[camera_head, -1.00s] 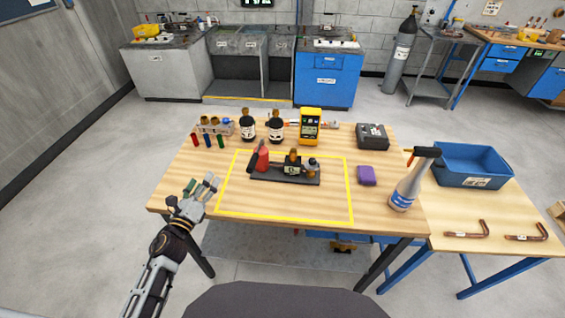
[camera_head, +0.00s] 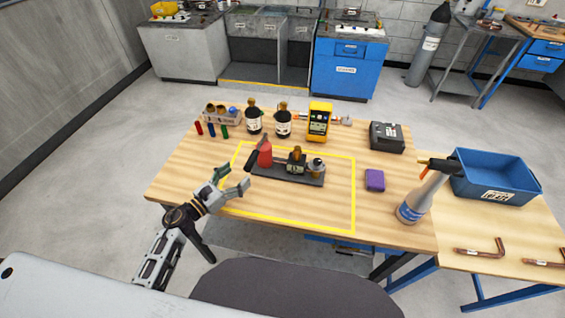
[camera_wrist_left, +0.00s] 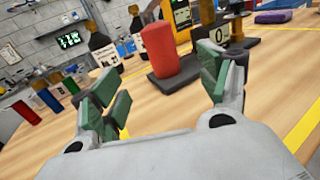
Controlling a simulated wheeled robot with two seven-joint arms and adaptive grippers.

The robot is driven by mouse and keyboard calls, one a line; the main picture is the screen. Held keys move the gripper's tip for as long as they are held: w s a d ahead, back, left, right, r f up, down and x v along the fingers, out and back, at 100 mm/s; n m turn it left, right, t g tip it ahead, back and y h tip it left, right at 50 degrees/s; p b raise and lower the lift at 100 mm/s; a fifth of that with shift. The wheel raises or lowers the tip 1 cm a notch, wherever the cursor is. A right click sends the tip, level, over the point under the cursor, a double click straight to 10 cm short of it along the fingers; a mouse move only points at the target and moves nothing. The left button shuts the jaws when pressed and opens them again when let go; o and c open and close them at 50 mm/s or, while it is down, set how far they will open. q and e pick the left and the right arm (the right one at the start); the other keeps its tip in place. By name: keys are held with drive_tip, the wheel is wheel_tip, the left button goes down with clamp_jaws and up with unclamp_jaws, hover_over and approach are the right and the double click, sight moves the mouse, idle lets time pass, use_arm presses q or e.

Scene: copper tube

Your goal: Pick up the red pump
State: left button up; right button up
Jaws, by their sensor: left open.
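The red pump (camera_head: 265,154) stands at the left end of a dark base plate (camera_head: 309,180) inside the yellow outline on the wooden table, with a black handle at its upper left. In the left wrist view the pump's red body (camera_wrist_left: 158,50) stands upright, ahead of and between the finger pads. My left gripper (camera_head: 234,181) is open and empty at the left front of the pump, apart from it. Its green-padded fingers (camera_wrist_left: 158,96) are spread in the left wrist view. My right gripper is not in view.
A gauge block (camera_head: 296,164) shares the base plate. Behind stand two dark bottles (camera_head: 254,121) and a yellow meter (camera_head: 319,122). A purple sponge (camera_head: 375,180) and a spray bottle (camera_head: 421,197) are to the right. The outlined table front is clear.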

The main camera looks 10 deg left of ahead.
sight(259, 157)
use_arm(q)
drive_tip(key=shift+w+d, duration=0.2)
drive_tip(key=shift+w, duration=0.1)
drive_tip(key=shift+p+x, duration=0.35)
drive_tip(key=shift+x, duration=0.7)
drive_tip(key=shift+p+x, duration=0.4)
drive_tip(key=shift+x, duration=2.55)
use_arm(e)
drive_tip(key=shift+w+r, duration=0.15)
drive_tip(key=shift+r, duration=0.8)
use_arm(q)
drive_tip(key=shift+w, duration=0.1)
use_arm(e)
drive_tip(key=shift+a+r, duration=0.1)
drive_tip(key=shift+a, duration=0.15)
